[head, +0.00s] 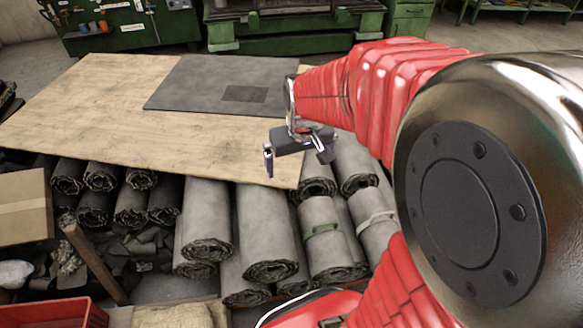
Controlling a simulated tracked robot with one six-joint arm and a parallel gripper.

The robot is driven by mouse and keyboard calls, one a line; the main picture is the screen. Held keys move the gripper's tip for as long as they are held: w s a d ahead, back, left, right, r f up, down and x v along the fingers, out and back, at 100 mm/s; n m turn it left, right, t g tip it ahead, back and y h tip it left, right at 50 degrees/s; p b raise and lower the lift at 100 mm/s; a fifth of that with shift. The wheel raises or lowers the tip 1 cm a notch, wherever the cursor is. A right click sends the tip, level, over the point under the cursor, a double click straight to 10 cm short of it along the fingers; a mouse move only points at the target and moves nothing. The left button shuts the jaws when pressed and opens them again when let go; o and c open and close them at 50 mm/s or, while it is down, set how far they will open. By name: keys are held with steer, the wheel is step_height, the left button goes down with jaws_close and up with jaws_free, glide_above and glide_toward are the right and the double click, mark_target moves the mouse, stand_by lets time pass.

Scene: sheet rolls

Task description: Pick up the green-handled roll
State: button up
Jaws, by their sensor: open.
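The green-handled roll (326,250) is a grey rolled sheet with a green strap handle (322,229) across its upper side. It lies among other grey rolls below the front right edge of the wooden table, its coiled end facing the camera. My gripper (295,160) is open and empty, with its fingers pointing down near the table's front right corner. In the picture it is above and slightly left of the green handle, apart from it. The far end of the roll is partly hidden behind other rolls.
A roll with a white strap (374,220) lies just right. Plain rolls (264,230) lie left. The wooden table (100,110) carries a flat dark sheet (205,80). A cardboard box (22,207), a wooden post (97,264) and a red crate (55,314) stand at left.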

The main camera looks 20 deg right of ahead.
steer(key=w+d+f+g, duration=0.1)
steer(key=w+d+f, duration=0.25)
steer(key=f, duration=0.45)
steer(key=w+d+f+g, duration=0.1)
steer(key=w+d+f, duration=0.1)
steer(key=d+f, duration=0.45)
steer(key=m+g, duration=0.1)
steer(key=m, duration=0.1)
glide_above(325, 228)
step_height(325, 228, down, 18)
steer(key=shift+w+y, duration=0.15)
steer(key=shift+y, duration=0.15)
steer(key=shift+f, duration=0.1)
steer(key=shift+f, duration=4.25)
steer(key=shift+f, duration=2.6)
